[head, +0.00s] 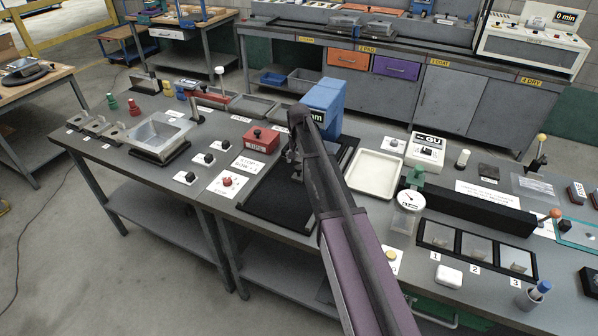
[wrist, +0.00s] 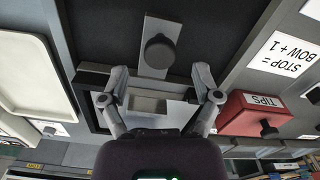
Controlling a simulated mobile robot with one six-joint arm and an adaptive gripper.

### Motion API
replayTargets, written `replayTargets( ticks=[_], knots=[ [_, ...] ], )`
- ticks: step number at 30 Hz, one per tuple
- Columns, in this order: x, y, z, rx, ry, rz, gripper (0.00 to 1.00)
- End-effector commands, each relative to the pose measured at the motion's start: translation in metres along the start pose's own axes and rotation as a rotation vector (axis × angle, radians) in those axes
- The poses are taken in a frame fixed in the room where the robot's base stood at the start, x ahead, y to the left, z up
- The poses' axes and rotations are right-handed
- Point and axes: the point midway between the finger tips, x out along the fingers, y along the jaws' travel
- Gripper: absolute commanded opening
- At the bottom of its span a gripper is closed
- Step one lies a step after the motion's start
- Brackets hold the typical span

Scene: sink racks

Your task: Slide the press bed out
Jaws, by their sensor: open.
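The blue press (head: 322,97) stands on a black base plate (head: 268,200) in the head view, partly hidden behind my arm. In the wrist view the press bed appears as a grey metal plate (wrist: 148,72) with a round dark knob (wrist: 159,52) and a shallow rectangular recess behind it. The bed lies on the black base (wrist: 105,30). My gripper (wrist: 160,78) is open, its two fingers spread on either side of the bed, with the knob just beyond the fingertips. Nothing is between the fingers but the plate below. I cannot tell whether they touch it.
A red box marked TIPS (wrist: 248,113) stands close to the right finger in the wrist view. A white tray (head: 374,173) lies on the other side of the press. A STOP label (head: 248,165) and a red button (head: 227,181) sit left of the base. The base's front is clear.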

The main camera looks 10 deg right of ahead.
Motion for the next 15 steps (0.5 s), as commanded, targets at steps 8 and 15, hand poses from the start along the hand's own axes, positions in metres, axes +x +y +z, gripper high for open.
replayTargets(
  ticks=[8, 15],
  knots=[
    [0.023, 0.000, 0.000, 0.000, 0.000, 0.000, 0.81],
    [0.030, 0.000, 0.000, -0.001, 0.000, 0.000, 0.81]
  ],
)
